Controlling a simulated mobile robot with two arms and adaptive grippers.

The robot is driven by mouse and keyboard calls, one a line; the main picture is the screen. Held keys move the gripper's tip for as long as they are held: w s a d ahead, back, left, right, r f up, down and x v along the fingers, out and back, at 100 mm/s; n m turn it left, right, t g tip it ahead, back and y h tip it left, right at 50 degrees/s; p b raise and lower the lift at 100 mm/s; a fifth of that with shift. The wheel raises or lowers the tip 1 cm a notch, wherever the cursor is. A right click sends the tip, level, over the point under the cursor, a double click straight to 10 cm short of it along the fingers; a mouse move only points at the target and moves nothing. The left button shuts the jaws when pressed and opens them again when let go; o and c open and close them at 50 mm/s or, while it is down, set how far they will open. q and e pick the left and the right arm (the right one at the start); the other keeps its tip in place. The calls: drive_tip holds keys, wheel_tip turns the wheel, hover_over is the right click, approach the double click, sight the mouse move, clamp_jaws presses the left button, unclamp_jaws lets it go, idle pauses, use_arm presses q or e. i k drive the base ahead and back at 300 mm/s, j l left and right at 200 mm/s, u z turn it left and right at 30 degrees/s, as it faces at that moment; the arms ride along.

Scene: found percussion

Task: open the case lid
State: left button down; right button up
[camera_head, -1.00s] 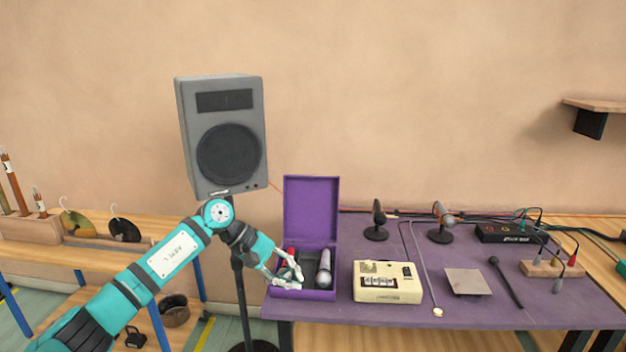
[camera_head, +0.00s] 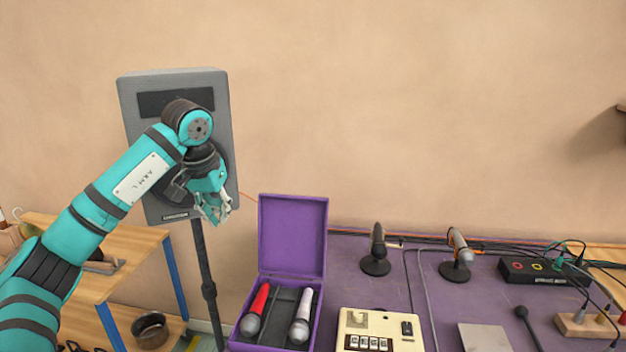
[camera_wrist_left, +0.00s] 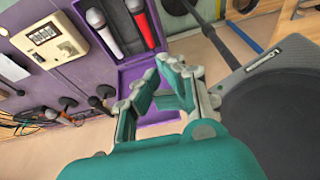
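The purple case (camera_head: 275,340) sits at the left end of the purple table. Its lid (camera_head: 292,235) stands upright at the back, so the case is open. A red microphone (camera_head: 259,304) and a white microphone (camera_head: 304,309) lie inside it. The case also shows in the left wrist view (camera_wrist_left: 112,75), with both microphones in it. My left gripper (camera_head: 214,216) is up and to the left of the case, in front of the speaker. Its fingers (camera_wrist_left: 155,90) are spread apart with nothing between them. My right gripper is not in view.
A grey speaker on a stand (camera_head: 135,130) is right behind my left arm. A cream counter box (camera_head: 385,322) stands right of the case. Two standing microphones (camera_head: 376,262) and (camera_head: 459,250) and a black box (camera_head: 535,271) with cables are further right.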

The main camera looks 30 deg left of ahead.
sight(292, 230)
drive_tip(key=i, duration=1.1)
